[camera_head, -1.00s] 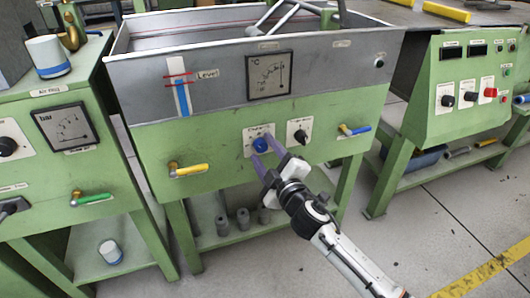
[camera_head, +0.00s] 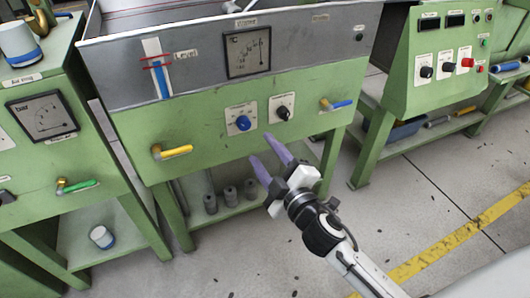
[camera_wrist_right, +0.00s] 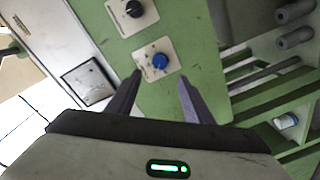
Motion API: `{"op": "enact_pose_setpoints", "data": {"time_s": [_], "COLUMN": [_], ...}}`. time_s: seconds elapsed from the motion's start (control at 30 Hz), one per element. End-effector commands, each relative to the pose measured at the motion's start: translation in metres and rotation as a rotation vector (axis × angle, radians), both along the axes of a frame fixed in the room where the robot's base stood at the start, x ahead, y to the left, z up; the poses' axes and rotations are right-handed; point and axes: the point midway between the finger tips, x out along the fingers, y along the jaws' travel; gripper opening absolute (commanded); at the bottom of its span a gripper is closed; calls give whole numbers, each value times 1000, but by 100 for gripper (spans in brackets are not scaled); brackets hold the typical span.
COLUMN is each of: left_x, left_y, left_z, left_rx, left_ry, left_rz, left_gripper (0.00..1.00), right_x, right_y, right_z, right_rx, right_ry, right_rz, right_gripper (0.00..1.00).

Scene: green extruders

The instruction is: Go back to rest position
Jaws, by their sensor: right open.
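My right gripper (camera_head: 272,161) is open and empty. In the head view its purple fingers point up and left, below the blue knob (camera_head: 243,123) on the green machine (camera_head: 215,140). In the right wrist view the blue knob (camera_wrist_right: 160,61) shows ahead, between and beyond the fingertips (camera_wrist_right: 160,78), apart from them. A black knob (camera_head: 283,112) is beside the blue one. My left gripper is in neither view.
A yellow-handled valve (camera_head: 172,152) and a blue-handled valve (camera_head: 337,104) stick out of the machine's front. A second green machine (camera_head: 430,95) stands at right. The floor (camera_head: 430,195) at lower right is open, with a yellow line (camera_head: 470,232).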

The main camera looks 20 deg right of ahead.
Motion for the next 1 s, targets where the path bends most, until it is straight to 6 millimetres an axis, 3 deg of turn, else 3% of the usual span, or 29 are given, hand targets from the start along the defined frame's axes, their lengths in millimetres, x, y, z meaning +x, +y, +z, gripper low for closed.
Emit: {"op": "enact_pose_setpoints", "data": {"time_s": [0.3,0.43,0.6,0.8,0.97,1.0], "left_x": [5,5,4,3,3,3], "left_y": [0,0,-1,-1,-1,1], "left_z": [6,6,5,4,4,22], "left_rx": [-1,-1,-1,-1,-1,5], "left_ry": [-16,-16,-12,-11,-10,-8], "left_rz": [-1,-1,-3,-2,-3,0], "left_gripper": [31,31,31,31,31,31], "right_x": [0,-18,-87,-175,-240,-233], "right_y": [0,0,7,35,64,60], "right_z": [-1,-23,-88,-139,-156,-136], "right_rx": [5,99,420,762,987,967], "right_ry": [4,79,348,659,875,854], "right_rz": [-2,-18,-84,-154,-196,-195], "right_gripper": [47,47,47,47,47,47]}}
